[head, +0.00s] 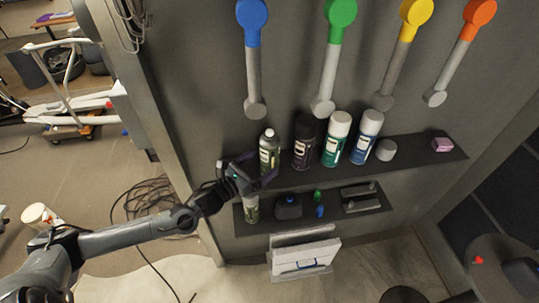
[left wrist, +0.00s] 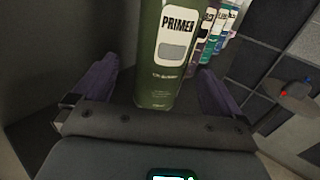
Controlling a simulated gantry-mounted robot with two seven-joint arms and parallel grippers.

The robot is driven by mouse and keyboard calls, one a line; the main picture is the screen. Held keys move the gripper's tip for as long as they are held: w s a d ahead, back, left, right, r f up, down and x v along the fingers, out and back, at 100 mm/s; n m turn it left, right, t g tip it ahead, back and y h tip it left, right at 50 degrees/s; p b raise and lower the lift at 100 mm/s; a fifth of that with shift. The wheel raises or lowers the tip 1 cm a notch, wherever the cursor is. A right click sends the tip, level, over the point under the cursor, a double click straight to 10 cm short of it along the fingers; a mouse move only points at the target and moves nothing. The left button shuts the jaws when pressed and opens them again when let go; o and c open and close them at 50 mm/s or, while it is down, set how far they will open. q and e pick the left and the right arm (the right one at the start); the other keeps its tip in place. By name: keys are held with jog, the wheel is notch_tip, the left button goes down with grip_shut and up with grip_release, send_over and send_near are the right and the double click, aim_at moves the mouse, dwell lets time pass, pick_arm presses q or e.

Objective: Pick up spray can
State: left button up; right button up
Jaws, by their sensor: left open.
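Several spray cans stand upright on the upper dark shelf in the head view. To the right stand a dark can (head: 304,145), a white-capped green can (head: 336,142) and a blue can (head: 366,140). My right gripper is not in view.
A grey round lid (head: 386,150) and a pink block (head: 442,145) sit on the upper shelf (head: 415,152). Another can (head: 251,209) and a dark bottle (head: 288,208) stand on the lower shelf. Coloured-ended arms (head: 252,60) hang on the wall above.

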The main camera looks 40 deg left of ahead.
aim_at(262, 163)
pick_arm(q)
jog(key=w, duration=0.4)
jog(key=shift+d+r, duration=0.15)
jog(key=shift+d, duration=0.15)
jog(key=shift+w, duration=0.3)
